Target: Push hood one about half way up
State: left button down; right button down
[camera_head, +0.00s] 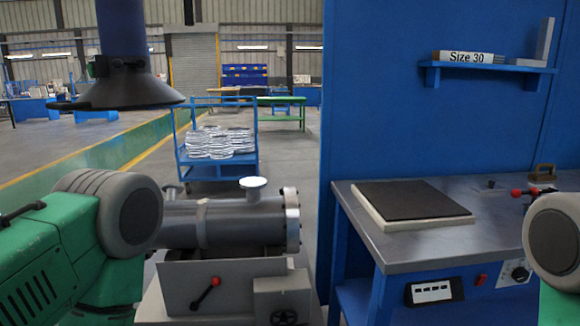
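A dark grey extraction hood (129,88) with a wide cone and a flat lower rim hangs at the upper left from a thick blue-grey pipe (121,27). A small handle or clamp sits on the left of its neck. Below it is a grey flanged shell (225,222) lying level on a light grey stand, apart from the hood. My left arm, green with grey joint covers, comes in at the lower left, below the hood. My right arm shows at the right edge. Neither gripper is in the picture. Nothing touches the hood in this view.
A metal-topped workbench (400,253) with a dark pad (413,199) stands at the right against a blue wall. A shelf (480,68) is above it. A blue cart (217,175) with stacked metal discs stands behind the shell. A red-knobbed lever (206,292) is on the stand.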

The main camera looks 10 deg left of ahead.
aim_at(128, 88)
jog(key=u, duration=1.45)
